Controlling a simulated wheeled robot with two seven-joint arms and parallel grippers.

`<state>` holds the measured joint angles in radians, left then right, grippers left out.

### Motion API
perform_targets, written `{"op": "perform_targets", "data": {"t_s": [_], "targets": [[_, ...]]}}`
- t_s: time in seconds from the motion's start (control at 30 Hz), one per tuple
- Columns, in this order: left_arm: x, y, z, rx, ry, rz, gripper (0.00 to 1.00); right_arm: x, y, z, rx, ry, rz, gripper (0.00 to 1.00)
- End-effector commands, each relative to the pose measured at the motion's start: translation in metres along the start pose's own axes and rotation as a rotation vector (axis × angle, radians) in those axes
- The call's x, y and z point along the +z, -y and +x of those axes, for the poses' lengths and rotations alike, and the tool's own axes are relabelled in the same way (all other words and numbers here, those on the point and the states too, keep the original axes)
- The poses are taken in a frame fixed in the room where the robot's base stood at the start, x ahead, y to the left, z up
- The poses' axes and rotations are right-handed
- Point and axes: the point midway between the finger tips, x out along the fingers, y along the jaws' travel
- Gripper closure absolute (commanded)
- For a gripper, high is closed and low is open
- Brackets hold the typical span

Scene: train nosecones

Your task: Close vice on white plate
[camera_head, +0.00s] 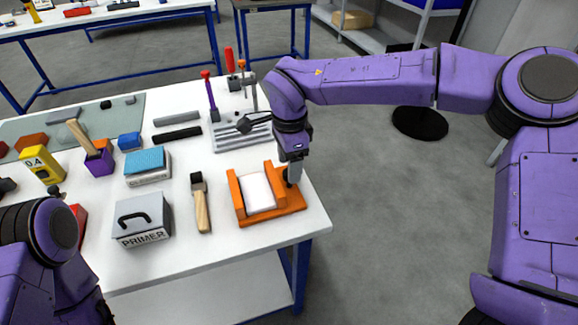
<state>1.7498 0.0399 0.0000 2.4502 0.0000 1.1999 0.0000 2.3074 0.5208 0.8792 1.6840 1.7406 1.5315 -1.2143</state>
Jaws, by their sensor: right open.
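The orange vice (271,215) stands near the right front corner of the white table. A white plate (257,193) lies between its two upright orange jaws, and gaps to the jaws are too small to judge. My right gripper (292,178) points down at the vice's right side, by a dark part on the right jaw. Its fingers are small here and partly merge with that dark part, so contact is unclear. My left arm shows at the lower left, and its gripper is not visible.

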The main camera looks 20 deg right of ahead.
Motion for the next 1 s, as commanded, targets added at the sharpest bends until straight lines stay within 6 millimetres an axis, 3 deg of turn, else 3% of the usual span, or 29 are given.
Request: {"op": "perform_targets", "data": {"t_s": [0.13, 0.4, 0.6, 0.73, 1.0], "targets": [[0.0, 0.0, -0.001, 0.0, 0.0, 0.0, 0.57, 0.0, 0.0, 0.015, 0.0, -0.001, 0.0, 0.39], [0.0, 0.0, -0.001, 0.0, 0.0, 0.0, 0.57, 0.0, 0.0, 0.019, -0.001, -0.001, 0.0, 0.39], [0.0, 0.0, -0.001, 0.0, 0.0, 0.0, 0.57, 0.0, 0.0, 0.018, -0.001, -0.001, 0.0, 0.95], [-0.001, 0.0, -0.003, 0.0, 0.0, 0.0, 0.57, 0.0, 0.0, 0.017, -0.001, -0.001, 0.016, 0.95], [-0.006, 0.001, -0.014, 0.0, 0.0, 0.0, 0.57, 0.0, 0.0, 0.017, -0.001, 0.0, 0.239, 0.95]]}}
